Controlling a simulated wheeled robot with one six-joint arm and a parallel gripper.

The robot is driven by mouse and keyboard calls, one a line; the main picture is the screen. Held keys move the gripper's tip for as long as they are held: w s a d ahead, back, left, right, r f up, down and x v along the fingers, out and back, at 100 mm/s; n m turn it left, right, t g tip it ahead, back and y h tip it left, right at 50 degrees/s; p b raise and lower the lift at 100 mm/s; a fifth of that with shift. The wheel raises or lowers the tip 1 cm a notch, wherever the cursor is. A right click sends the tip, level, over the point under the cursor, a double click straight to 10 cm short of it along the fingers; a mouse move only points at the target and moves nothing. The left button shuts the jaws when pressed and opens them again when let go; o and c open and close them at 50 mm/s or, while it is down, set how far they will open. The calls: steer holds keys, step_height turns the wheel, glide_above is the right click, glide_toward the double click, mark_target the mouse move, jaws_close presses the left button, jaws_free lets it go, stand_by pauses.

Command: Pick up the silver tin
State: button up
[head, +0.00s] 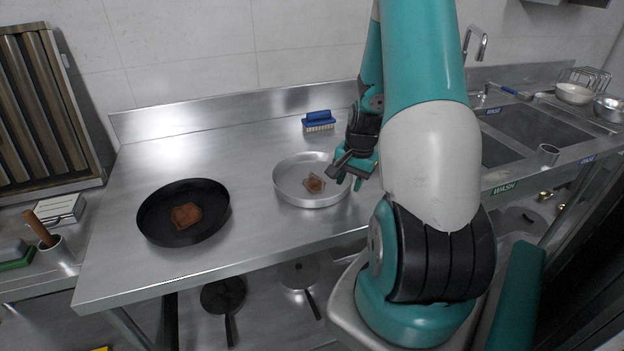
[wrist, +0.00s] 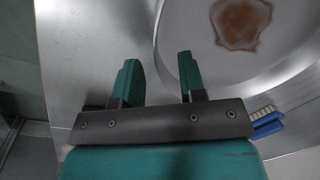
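The silver tin (head: 290,194) is a round, shallow pan with a brown patch (head: 314,183) on its floor, standing on the steel table. In the wrist view the silver tin (wrist: 202,18) fills the upper right. My gripper (head: 349,183) is at the tin's right side in the head view. In the wrist view my gripper (wrist: 160,78) is open and empty between its fingers. The right finger overlaps the tin's wall and the left finger is outside it. I cannot tell how far the fingertips are above or below the rim. My arm hides part of the tin's right side.
A black pan (head: 158,229) with a brown patch stands left on the steel table (head: 240,245). A blue brush (head: 318,121) lies behind the tin; it also shows in the wrist view (wrist: 268,126). Sinks (head: 545,127) are at right. A raised steel edge (head: 220,115) runs along the back.

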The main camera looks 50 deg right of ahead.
steer(key=shift+w+f, duration=0.15)
steer(key=shift+f, duration=1.15)
jaws_close()
steer(key=shift+r, duration=0.15)
